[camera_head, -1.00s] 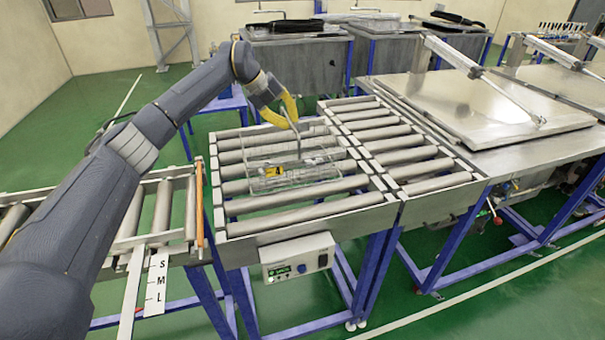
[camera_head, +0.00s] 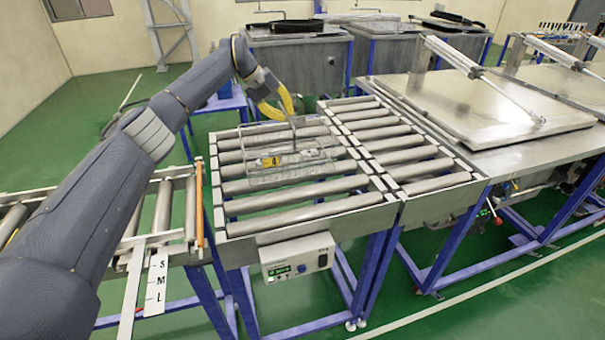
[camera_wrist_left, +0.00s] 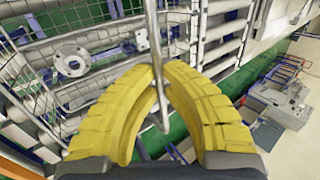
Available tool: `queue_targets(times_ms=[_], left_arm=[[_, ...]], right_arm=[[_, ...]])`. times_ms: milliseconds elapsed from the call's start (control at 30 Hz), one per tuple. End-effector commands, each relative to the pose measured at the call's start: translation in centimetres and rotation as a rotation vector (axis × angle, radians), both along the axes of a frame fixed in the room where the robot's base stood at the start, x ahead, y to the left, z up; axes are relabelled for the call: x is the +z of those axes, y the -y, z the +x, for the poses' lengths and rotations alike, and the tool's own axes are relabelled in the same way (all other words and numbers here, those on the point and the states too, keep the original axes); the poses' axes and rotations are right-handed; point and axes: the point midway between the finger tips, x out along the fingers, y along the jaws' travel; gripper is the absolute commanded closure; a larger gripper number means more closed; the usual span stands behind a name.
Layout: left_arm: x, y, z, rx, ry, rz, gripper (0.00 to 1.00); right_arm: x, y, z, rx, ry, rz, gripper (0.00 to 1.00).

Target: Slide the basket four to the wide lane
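The wire basket (camera_head: 312,166) with a yellow tag marked 4 (camera_head: 270,162) sits on the left roller bed (camera_head: 300,195) of the central conveyor, small metal parts inside. Its handle (camera_head: 293,135) stands up. My left gripper (camera_head: 287,108) is at the handle's top. In the left wrist view its yellow fingers (camera_wrist_left: 160,85) close around the handle rod, with basket mesh (camera_wrist_left: 70,60) and a round metal part (camera_wrist_left: 72,60) below. At the left, a lower conveyor with metal dividers carries a strip lettered S, M, L (camera_head: 156,285). I cannot tell which lane is the wide one. My right gripper is not in view.
An orange bar (camera_head: 199,203) stands between the left conveyor and the central bed. A narrower roller bed (camera_head: 410,155) runs alongside on the right, empty. A control box (camera_head: 297,257) hangs in front. A steel table with a large lid (camera_head: 490,105) is at right.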

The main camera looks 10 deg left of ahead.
Motion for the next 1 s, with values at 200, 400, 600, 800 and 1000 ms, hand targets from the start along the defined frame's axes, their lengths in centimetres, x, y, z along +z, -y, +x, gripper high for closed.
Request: queue_targets(times_ms=[200, 400, 600, 800, 1000], left_arm=[[0.1, -0.6, 1.1, 0.002, -0.001, -0.001, 1.00], [0.1, -1.1, 2.0, 0.002, -0.001, -0.001, 1.00], [0.0, -1.5, 2.5, 0.002, -0.001, -0.001, 1.00], [0.0, -1.7, 2.7, 0.001, 0.001, 0.000, 1.00], [0.0, -1.7, 2.7, 0.001, 0.001, 0.001, 1.00]], right_arm=[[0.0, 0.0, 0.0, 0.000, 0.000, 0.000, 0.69], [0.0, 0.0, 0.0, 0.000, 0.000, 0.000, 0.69], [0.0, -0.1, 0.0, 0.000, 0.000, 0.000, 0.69], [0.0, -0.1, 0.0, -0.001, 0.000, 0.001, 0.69], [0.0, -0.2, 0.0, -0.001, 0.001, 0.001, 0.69]])
